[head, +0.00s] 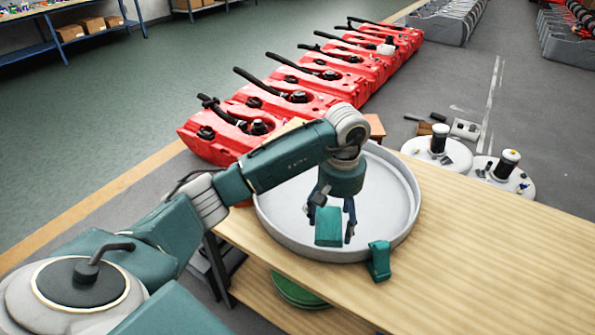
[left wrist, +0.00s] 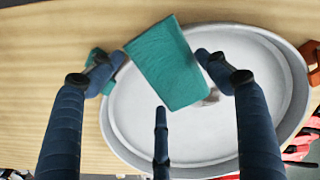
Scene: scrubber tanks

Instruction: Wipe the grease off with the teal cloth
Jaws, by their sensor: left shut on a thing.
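The teal cloth (head: 328,232) is a folded, block-like pad over the round pale tray (head: 408,215). My left gripper (head: 332,218) points down over the tray and is shut on the cloth. In the left wrist view the cloth (left wrist: 168,65) sits tilted between the fingertips of the gripper (left wrist: 160,62). A small grey-brown mark (left wrist: 211,97) shows beside the cloth's edge; I cannot tell whether it is grease. Whether the cloth touches the tray floor is unclear. My right gripper is not in view.
The tray stands on a wooden bench (head: 480,250). A teal clamp-like piece (head: 379,262) is at its near rim. Red tanks (head: 300,95) line the floor behind. Two round white parts (head: 502,178) lie beyond the bench. The bench's right side is clear.

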